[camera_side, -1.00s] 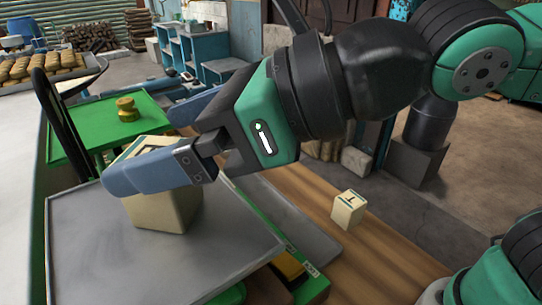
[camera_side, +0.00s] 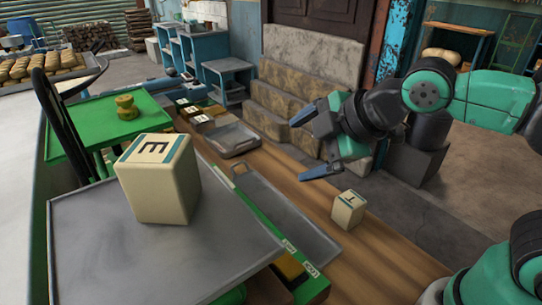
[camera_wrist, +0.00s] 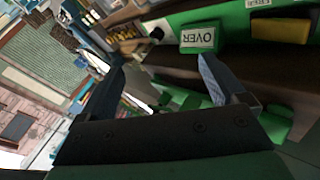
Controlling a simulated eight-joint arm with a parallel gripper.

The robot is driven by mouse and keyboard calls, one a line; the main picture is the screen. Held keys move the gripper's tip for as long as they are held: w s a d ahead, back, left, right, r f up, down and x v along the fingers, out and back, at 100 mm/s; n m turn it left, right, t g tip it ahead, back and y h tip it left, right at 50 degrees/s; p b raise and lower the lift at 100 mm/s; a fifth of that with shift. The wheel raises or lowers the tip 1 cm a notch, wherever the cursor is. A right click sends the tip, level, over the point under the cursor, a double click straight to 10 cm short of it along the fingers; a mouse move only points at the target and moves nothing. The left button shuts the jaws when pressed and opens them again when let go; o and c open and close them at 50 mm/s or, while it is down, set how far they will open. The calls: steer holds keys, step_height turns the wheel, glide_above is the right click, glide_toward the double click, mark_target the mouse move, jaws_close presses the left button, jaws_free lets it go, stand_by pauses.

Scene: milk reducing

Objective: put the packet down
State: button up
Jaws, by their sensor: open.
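A cream packet (camera_side: 160,190) with a dark E and a teal stripe on top stands upright on the grey metal plate (camera_side: 90,260) in the side view. A second, smaller cream packet (camera_side: 348,210) marked T stands on the wooden counter to the right. My gripper (camera_side: 303,147) is open and empty, in the air to the right of the E packet and well apart from it, above and left of the T packet. Its spread fingers (camera_wrist: 160,62) also show in the wrist view, with nothing between them. I make out neither packet in the wrist view.
A green plate with a brass weight (camera_side: 126,108) is behind the grey plate. A shallow metal tray (camera_side: 232,138) and several lettered pieces lie farther back on the counter.

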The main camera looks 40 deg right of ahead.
steer(key=s+d+f+m+g+h, duration=0.1)
steer(key=d+f+m, duration=0.4)
steer(key=m, duration=0.9)
steer(key=shift+s+d+g+h, duration=0.25)
steer(key=shift+d+g+h, duration=0.2)
steer(key=shift+d, duration=0.6)
stand_by(0.4)
steer(key=shift+o, duration=0.5)
